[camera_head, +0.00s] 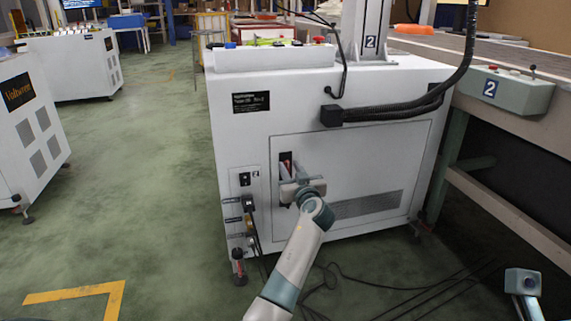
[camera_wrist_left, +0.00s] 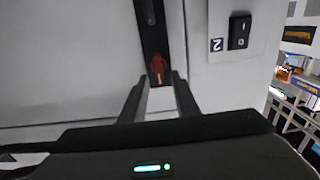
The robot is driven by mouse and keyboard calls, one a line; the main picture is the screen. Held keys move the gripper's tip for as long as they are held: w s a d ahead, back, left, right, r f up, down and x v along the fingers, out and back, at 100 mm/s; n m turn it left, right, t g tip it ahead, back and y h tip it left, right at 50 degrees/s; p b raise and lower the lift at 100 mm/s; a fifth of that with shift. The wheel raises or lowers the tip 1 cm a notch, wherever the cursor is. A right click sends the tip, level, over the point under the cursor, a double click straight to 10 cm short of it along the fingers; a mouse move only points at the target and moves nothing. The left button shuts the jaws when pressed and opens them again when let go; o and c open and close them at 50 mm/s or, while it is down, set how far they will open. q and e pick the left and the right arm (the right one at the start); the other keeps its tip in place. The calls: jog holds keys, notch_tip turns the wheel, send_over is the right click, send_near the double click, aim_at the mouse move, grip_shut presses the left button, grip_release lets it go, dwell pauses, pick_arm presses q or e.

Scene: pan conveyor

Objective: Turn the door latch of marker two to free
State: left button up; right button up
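The marker two machine (camera_head: 235,140) is a large white cabinet with a door panel (camera_head: 350,165) facing me. The door latch is a red knob (camera_wrist_left: 158,68) in a dark vertical recess; in the head view a bit of red shows in the slot (camera_head: 286,158). My left gripper (camera_head: 287,178) is at the door, with its fingers pointing at the latch. In the left wrist view its two fingertips (camera_wrist_left: 160,78) stand apart, one on each side of the knob's lower end. I cannot tell whether they touch it. The right gripper's fingers do not show.
A switch plate marked 2 (camera_wrist_left: 232,30) sits beside the latch. Plugs and cables (camera_head: 248,225) hang at the cabinet's left edge, and loose cables lie on the floor. A conveyor with a control box (camera_head: 505,90) stands at the right. The green floor at the left is open.

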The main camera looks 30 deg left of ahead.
pick_arm(q)
jog(key=shift+w+a, duration=0.1)
grip_shut()
